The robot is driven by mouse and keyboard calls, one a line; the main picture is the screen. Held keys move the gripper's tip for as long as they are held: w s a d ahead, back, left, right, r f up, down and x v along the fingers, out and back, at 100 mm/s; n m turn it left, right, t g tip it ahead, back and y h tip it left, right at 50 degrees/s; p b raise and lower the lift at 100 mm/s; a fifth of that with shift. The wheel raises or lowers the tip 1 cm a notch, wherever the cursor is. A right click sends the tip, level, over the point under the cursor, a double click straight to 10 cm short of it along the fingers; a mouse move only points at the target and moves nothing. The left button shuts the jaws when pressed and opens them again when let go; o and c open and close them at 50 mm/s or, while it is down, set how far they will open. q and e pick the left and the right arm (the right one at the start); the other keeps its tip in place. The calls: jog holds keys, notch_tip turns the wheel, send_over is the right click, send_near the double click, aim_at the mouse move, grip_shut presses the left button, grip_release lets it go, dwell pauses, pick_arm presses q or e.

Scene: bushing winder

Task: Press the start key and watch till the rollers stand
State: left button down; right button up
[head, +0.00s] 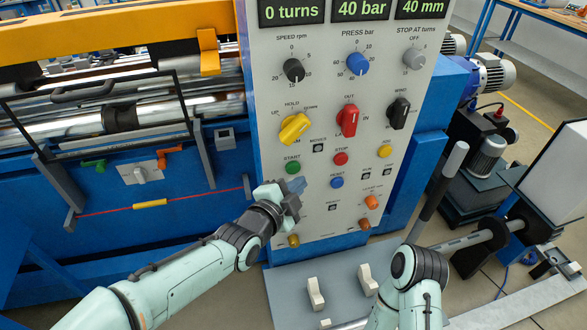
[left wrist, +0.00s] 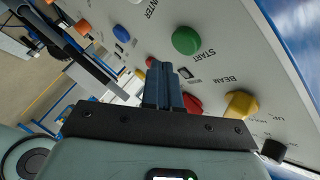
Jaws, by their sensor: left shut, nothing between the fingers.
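The green START key (head: 293,168) is on the grey control panel (head: 325,215), under the yellow knob. It also shows in the left wrist view (left wrist: 186,40), labelled START. My left gripper (head: 298,186) is shut and empty, with its fingertips just below the key in the head view. In the left wrist view its dark fingers (left wrist: 163,75) point at the panel below and left of the key; whether they touch the panel, I cannot tell. The shiny rollers (head: 120,115) lie at the left behind a dark guard frame. The turns display (head: 291,10) reads 0 turns. My right gripper is not seen.
The red STOP button (head: 340,158) and blue RESET button (head: 337,182) sit close right of START. The yellow knob (head: 294,129) is just above. A plate with two pale pedals (head: 315,293) is below. A dark roll on a shaft (head: 492,234) stands right.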

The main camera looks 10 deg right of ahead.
aim_at(293, 169)
pick_arm(q)
jog(key=shift+w, duration=0.6)
jog(key=shift+w, duration=0.2)
dwell(1.5)
jog(key=shift+w+a, duration=0.1)
jog(key=shift+w, duration=0.15)
